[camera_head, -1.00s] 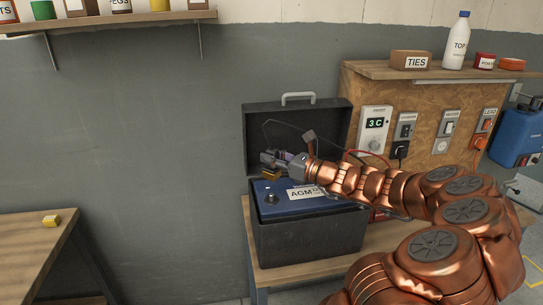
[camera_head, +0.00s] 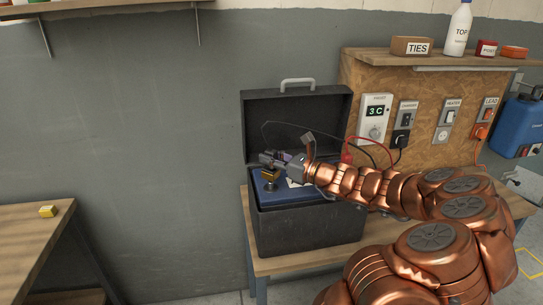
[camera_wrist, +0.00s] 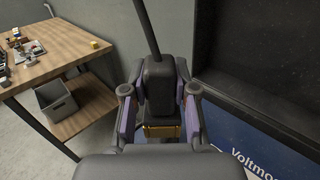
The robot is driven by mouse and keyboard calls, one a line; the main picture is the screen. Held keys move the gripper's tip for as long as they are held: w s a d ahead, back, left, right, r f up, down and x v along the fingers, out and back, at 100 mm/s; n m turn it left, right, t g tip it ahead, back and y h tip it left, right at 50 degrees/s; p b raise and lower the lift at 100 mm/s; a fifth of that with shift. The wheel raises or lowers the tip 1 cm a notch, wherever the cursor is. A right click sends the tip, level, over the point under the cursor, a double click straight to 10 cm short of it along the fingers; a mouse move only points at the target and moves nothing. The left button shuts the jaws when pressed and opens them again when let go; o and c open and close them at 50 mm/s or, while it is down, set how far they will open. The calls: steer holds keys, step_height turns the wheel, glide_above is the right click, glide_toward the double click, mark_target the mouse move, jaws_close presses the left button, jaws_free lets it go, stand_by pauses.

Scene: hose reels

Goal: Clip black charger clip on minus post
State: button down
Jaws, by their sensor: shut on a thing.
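My gripper (camera_head: 272,160) is shut on the black charger clip, whose dark body (camera_wrist: 160,85) and cable stand between the fingers in the wrist view. The clip's brass jaws (camera_head: 269,174) point down over the left part of the blue battery (camera_head: 262,200). A dark post (camera_head: 271,187) shows directly below the jaws in the head view. I cannot tell whether the jaws touch it or are around it. In the wrist view the gripper and clip hide the post. My gripper and wrist hide much of the battery's top and part of its label.
The battery sits in an open black box (camera_head: 310,230), its lid (camera_head: 325,115) raised behind my gripper. A red clip (camera_head: 346,153) with a red cable is to the right. A charger panel (camera_head: 376,120) stands behind. A wooden table (camera_head: 30,240) is at the left.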

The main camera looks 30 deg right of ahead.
mark_target(277, 171)
steer(key=shift+f+b, duration=0.85)
steer(key=shift+f, duration=1.1)
steer(key=c, duration=0.8)
jaws_free()
steer(key=shift+s, duration=0.1)
steer(key=shift+v, duration=5.95)
